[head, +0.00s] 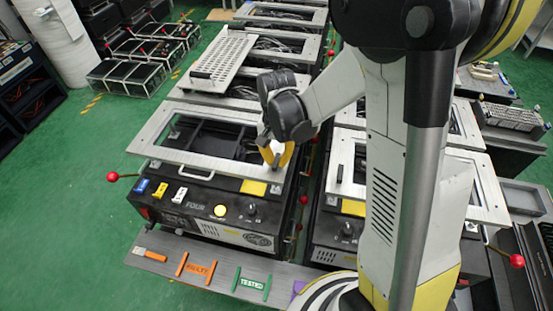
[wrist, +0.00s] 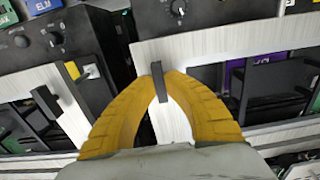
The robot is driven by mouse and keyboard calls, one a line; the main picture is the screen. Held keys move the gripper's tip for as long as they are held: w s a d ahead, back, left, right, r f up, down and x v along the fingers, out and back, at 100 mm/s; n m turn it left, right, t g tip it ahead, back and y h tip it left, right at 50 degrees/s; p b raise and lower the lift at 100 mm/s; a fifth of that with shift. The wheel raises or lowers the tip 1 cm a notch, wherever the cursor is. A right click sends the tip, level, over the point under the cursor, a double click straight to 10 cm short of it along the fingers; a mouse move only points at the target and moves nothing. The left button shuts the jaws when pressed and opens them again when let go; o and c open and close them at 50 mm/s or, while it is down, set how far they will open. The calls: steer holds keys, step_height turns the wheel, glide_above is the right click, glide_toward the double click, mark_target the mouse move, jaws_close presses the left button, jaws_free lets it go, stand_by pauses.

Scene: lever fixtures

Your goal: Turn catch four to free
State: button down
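My gripper (wrist: 160,77) has yellow curved fingers, with the tips closed on the two sides of a black handle (wrist: 157,88) that stands on a pale brushed-metal frame. In the head view my gripper (head: 275,155) is at the right part of the silver frame (head: 180,153) on the front left fixture. My finger and wrist mostly hide the handle there.
A similar black handle (head: 339,173) stands on the neighbouring frame at the right. Red-ball levers (head: 112,176) stick out beside the fixtures. A grey shelf with tags (head: 251,284) lies in front. Green floor is free at the left.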

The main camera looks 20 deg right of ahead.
steer(key=shift+n, duration=0.3)
steer(key=n+b, duration=0.1)
steer(key=n, duration=0.2)
steer(key=shift+f+n, duration=0.1)
steer(key=shift+n, duration=0.2)
steer(key=n, duration=0.4)
steer(key=shift+b, duration=0.35)
steer(key=n, duration=0.5)
steer(key=n+b, duration=0.1)
steer(key=n, duration=0.3)
steer(key=shift+n, duration=0.3)
steer(key=c, duration=1.5)
jaws_free()
steer(key=shift+o, duration=0.2)
